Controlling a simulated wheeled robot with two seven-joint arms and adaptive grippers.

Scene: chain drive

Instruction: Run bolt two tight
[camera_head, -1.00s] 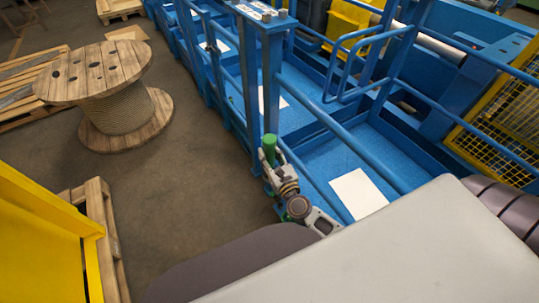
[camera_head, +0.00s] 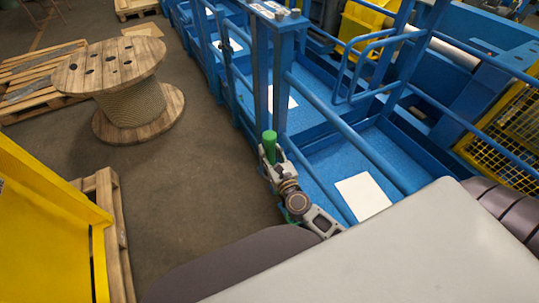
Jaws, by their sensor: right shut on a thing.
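My right gripper (camera_head: 268,155) is near the middle of the head view, beside a blue post of the frame. It is shut on a green cylindrical thing (camera_head: 270,137), whose upper end stands up above the fingers. Its lower part is hidden by the gripper. A light plate with small details (camera_head: 274,10) sits on top of the blue posts at the top edge; I cannot make out single bolts there. Bolt two cannot be identified in this view. My left gripper is not in view.
Blue railings and a blue platform (camera_head: 330,155) fill the right side, with a white sheet (camera_head: 363,197) on it. A wooden cable spool (camera_head: 135,105), pallets (camera_head: 110,225) and a yellow panel (camera_head: 50,225) stand to the left. The brown floor between is clear.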

